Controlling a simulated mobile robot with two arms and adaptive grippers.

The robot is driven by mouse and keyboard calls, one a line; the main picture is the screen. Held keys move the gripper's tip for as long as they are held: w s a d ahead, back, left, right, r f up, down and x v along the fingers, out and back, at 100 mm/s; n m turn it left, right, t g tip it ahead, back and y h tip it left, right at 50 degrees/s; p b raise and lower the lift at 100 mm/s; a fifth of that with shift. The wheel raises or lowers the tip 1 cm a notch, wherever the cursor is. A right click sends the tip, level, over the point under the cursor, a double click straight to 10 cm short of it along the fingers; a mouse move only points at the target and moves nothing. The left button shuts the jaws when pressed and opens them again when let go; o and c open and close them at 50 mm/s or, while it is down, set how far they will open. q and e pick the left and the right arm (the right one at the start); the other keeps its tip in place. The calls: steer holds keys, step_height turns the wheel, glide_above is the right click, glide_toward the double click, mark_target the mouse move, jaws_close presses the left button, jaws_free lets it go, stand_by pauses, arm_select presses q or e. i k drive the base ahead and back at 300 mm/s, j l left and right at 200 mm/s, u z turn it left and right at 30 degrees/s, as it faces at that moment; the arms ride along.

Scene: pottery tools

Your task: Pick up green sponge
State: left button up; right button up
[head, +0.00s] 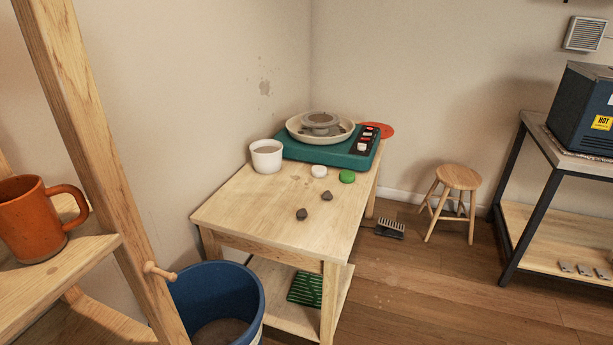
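A small round green sponge (347,176) lies on the light wooden table (250,210), just in front of the teal pottery wheel (330,154). A similar white round piece (319,170) lies to its left, a little apart from it. Nothing covers the sponge. Neither of my grippers shows in the head view.
A white cup (266,156) and two dark lumps (302,214) (327,196) share the tabletop. A blue bucket (217,295) stands at the table's front left. A wooden shelf with an orange mug (30,218) is at left. A stool (456,180) and brush (390,229) are on the right-hand floor.

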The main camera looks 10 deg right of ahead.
mark_target(347, 176)
steer(key=i+l+u, duration=0.15)
steer(key=l+u, duration=0.2)
steer(key=i+l+u, duration=0.15)
steer(key=u, duration=0.15)
steer(key=i+l+u, duration=0.1)
steer(key=l+u, duration=0.25)
steer(key=l, duration=0.15)
